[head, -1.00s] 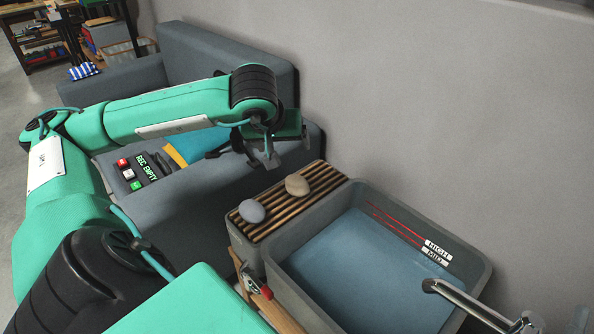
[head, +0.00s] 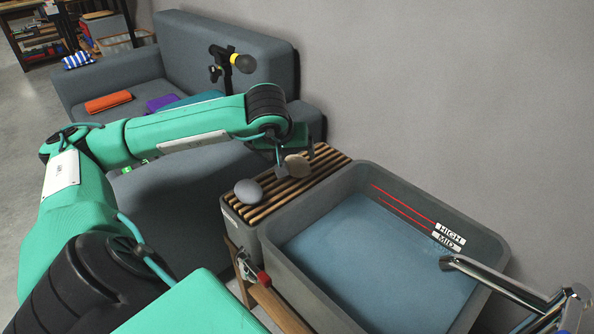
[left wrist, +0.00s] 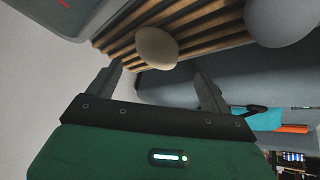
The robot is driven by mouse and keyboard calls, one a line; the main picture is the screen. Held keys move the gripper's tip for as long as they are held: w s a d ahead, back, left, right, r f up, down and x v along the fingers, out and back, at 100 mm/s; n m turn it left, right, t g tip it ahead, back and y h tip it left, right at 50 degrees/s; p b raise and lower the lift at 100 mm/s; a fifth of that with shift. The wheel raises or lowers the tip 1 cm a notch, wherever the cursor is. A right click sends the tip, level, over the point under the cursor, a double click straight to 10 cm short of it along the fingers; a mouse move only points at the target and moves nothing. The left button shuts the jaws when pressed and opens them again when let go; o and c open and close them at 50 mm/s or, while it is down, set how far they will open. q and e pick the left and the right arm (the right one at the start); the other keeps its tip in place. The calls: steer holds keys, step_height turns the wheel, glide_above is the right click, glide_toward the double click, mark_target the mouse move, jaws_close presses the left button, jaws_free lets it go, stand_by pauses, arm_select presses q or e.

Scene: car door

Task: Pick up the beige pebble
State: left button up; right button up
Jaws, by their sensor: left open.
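The beige pebble (head: 296,166) lies on a slatted wooden rack (head: 335,158) beside the basin. In the left wrist view the beige pebble (left wrist: 156,48) shows just beyond the fingertips, between their lines. My left gripper (head: 294,152) is open, with its fingers at the pebble in the head view, partly overlapping it. In the left wrist view the left gripper (left wrist: 157,72) holds nothing. I cannot tell whether a finger touches the pebble. My right gripper is not in view.
A grey pebble (head: 248,191) lies on the rack's near end, close by. A grey basin (head: 275,262) of water stands at the right with a chrome tap (head: 500,278). A grey sofa (head: 190,45) stands behind my arm, and a wall rises behind the basin.

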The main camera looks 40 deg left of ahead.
mark_target(295, 162)
arm_select(q)
steer(key=shift+d+b+x, duration=0.1)
steer(key=shift+b+x, duration=0.55)
steer(key=shift+x, duration=0.95)
steer(key=shift+d+b+x, duration=0.15)
steer(key=shift+b+x, duration=0.5)
steer(key=shift+x, duration=0.9)
steer(key=c, duration=0.9)
